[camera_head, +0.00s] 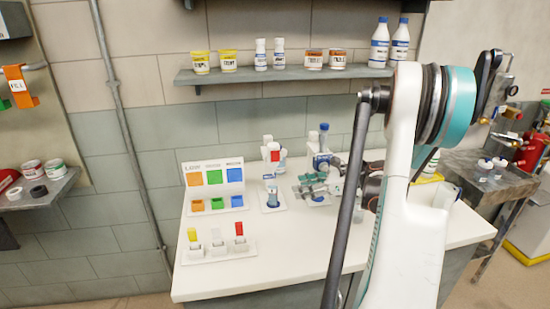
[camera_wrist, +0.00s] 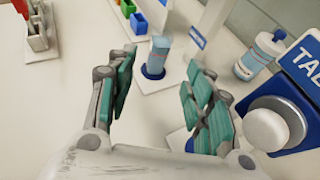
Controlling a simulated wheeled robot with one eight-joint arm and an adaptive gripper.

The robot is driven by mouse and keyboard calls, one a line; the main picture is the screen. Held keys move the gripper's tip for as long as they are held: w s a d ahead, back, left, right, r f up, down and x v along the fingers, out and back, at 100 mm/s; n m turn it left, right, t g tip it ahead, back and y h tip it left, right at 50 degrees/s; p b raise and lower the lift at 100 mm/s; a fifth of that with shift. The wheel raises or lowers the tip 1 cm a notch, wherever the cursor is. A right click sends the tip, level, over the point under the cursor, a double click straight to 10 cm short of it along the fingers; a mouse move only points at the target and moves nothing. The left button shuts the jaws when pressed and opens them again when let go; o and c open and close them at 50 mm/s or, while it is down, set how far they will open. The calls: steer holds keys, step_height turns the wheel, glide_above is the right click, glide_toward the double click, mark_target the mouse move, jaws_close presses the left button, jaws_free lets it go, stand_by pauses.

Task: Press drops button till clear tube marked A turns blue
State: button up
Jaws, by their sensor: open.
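A small clear tube with a bluish tint (camera_wrist: 160,52) stands upright in a blue ring holder on a white base, beyond my fingertips in the wrist view. In the head view the tube (camera_head: 272,194) stands mid-counter below a white dispenser stand with a red part (camera_head: 274,153). No letter A is legible. My gripper (camera_wrist: 162,66) is open and empty, with its teal-padded fingers apart over the counter; in the head view it (camera_head: 312,187) is right of the tube. I cannot make out a drops button.
A blue unit marked "TAB" with a round white knob (camera_wrist: 268,129) stands close right of my gripper. A colour-bin rack (camera_head: 213,186) and a holder with yellow, white and red items (camera_head: 216,248) are left. The front counter is clear.

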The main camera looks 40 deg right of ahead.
jaws_close()
stand_by(1.1)
